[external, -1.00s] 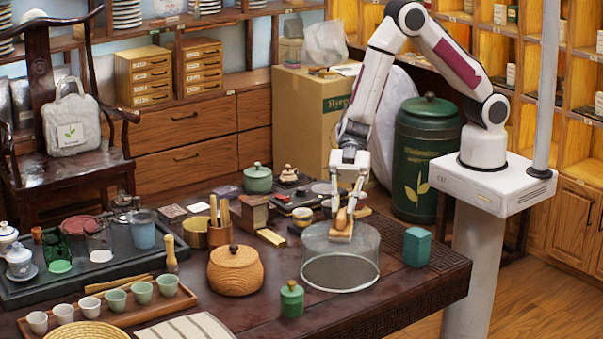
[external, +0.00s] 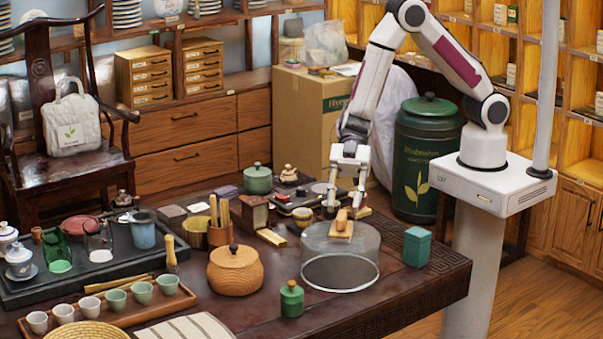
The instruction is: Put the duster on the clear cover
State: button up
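The duster (external: 341,227), a small block with a wooden handle and a pale base, lies on top of the clear cover (external: 340,267). The clear cover is a round transparent drum standing on the dark table near its front right. My gripper (external: 345,207) is open just above and behind the duster, with its fingers spread to either side of the handle. The fingers look clear of the duster. Their exact depth relative to it is hard to tell.
A teal box (external: 417,246) stands right of the cover, and a small green jar (external: 292,299) stands in front left. A woven round pot (external: 233,270) is further left. Tea tools and boxes crowd the table behind. The table's right front corner is bare.

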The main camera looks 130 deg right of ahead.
jog(key=v, duration=1)
jog(key=shift+d, duration=0.1)
dwell(0.5)
jog(key=w+d+r+m+t+h, duration=0.2)
jog(key=w+d+r+h, duration=0.1)
jog(key=d+r+h, duration=0.4)
jog(key=s+d+r+m+g+h, duration=0.1)
jog(key=s+d+r+m+h, duration=0.1)
jog(key=s+r+m+h, duration=0.45)
jog(key=s+a+g+y, duration=0.2)
jog(key=s+a, duration=0.3)
jog(key=s, duration=0.7)
jog(key=s+a+g+y, duration=0.2)
jog(key=s+a, duration=0.4)
jog(key=s, duration=0.7)
jog(key=shift+s+r+g, duration=0.15)
jog(key=shift+r+g, duration=0.25)
jog(key=shift+g, duration=0.1)
